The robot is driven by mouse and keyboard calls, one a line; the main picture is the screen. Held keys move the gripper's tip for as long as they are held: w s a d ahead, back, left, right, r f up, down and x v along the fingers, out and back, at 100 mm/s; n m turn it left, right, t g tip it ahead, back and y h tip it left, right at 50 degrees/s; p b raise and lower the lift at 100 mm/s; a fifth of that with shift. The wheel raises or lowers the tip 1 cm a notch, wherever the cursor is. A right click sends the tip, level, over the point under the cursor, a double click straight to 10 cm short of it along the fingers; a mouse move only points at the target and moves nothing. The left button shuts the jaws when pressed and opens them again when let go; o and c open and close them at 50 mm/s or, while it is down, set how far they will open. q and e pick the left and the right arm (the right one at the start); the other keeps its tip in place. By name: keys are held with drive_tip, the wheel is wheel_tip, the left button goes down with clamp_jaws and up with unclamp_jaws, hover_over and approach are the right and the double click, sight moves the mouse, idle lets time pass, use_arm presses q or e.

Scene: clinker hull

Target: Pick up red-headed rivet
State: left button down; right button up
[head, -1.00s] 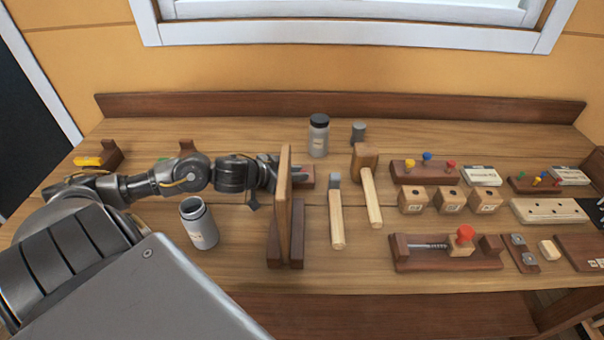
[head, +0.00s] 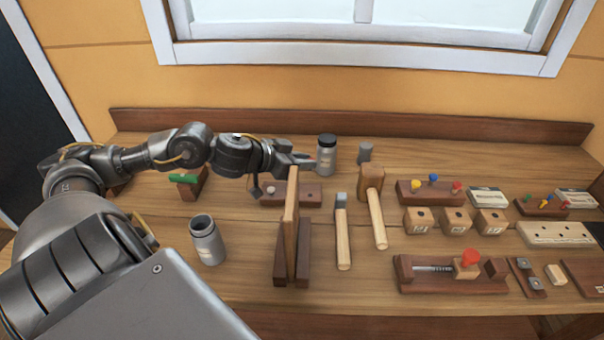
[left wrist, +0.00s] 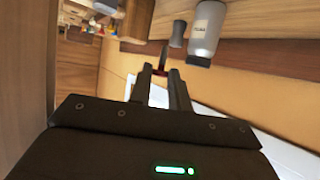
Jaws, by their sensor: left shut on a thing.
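My left gripper (head: 306,162) is shut on the red-headed rivet and holds it in the air above the dark wooden block (head: 272,199). Only a small red bit of the rivet (head: 312,156) shows at the fingertips in the head view. In the left wrist view, the rivet (left wrist: 172,73) shows dark red between the fingertips (left wrist: 163,72); the fingers hide part of it. The block lies behind the upright board (head: 291,225) and has a pale round spot and a dark hole on top. My right gripper is not in view.
A dark-capped grey bottle (head: 326,155) stands close behind the left gripper. An open grey canister (head: 207,240) stands left of the board. A hammer (head: 342,230) and mallet (head: 376,205) lie right of it. A rack of coloured pegs (head: 430,194) and a red-knobbed clamp (head: 452,274) are farther right.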

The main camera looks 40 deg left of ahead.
use_arm(q)
wheel_tip(320, 180, up, 7)
drive_tip(key=p, duration=0.1)
drive_tip(key=shift+r, duration=0.15)
idle(0.3)
drive_tip(key=shift+r+p, duration=0.1)
drive_tip(key=shift+p, duration=0.3)
